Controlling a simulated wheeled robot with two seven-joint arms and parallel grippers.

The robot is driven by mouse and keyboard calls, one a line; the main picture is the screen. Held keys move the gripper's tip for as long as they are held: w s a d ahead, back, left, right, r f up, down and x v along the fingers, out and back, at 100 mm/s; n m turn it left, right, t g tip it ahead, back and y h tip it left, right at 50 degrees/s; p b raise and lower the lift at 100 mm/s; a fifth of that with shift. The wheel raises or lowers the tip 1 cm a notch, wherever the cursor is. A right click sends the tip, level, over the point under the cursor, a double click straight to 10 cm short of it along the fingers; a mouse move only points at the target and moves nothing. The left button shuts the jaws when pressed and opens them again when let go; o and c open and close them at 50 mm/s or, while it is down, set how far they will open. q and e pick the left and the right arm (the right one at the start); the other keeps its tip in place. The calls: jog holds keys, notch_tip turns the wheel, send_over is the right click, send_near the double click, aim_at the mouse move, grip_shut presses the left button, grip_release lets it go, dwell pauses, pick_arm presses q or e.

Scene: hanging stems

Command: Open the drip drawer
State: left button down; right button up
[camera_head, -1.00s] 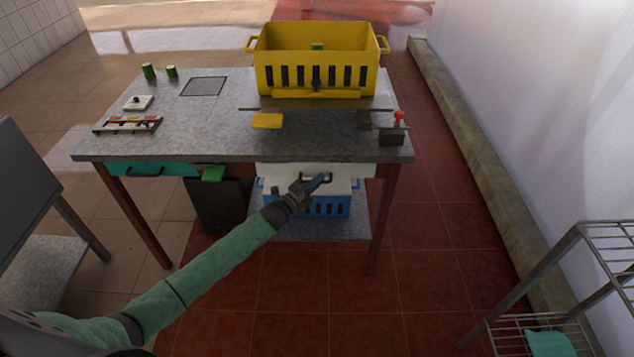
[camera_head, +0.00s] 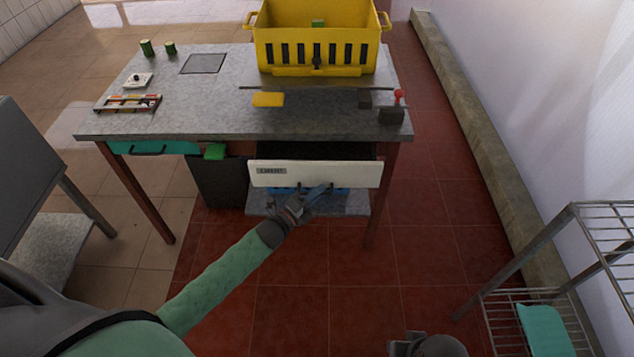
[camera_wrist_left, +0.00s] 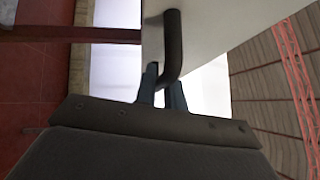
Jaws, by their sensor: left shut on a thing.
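The white drip drawer (camera_head: 325,174) under the table top is pulled out toward me, with a dark opening (camera_head: 320,150) showing behind its front. A small label (camera_head: 271,171) is on the front's left part. My left gripper (camera_head: 316,194) is at the drawer front's lower edge. In the left wrist view the gripper (camera_wrist_left: 162,90) is shut on the dark bar handle (camera_wrist_left: 173,42), which passes between its fingers. The handle is hidden in the head view. A dark part of my right arm, seemingly its gripper (camera_head: 425,345), shows at the bottom edge; its fingers are unclear.
The table (camera_head: 220,110) carries a yellow crate (camera_head: 318,48), a yellow block (camera_head: 268,99) and small items. A teal drawer (camera_head: 155,147) is shut at left. A dark bin (camera_head: 219,182) and a blue crate (camera_head: 340,190) are below. A wire rack (camera_head: 520,305) stands right.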

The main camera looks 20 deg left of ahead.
pick_arm(q)
jog(key=shift+s+d, duration=0.1)
jog(key=shift+s, duration=0.3)
pick_arm(e)
jog(key=shift+s+d, duration=0.1)
jog(key=shift+d, duration=0.05)
jog(key=shift+f, duration=0.1)
pick_arm(q)
jog(key=c, duration=1.5)
grip_release()
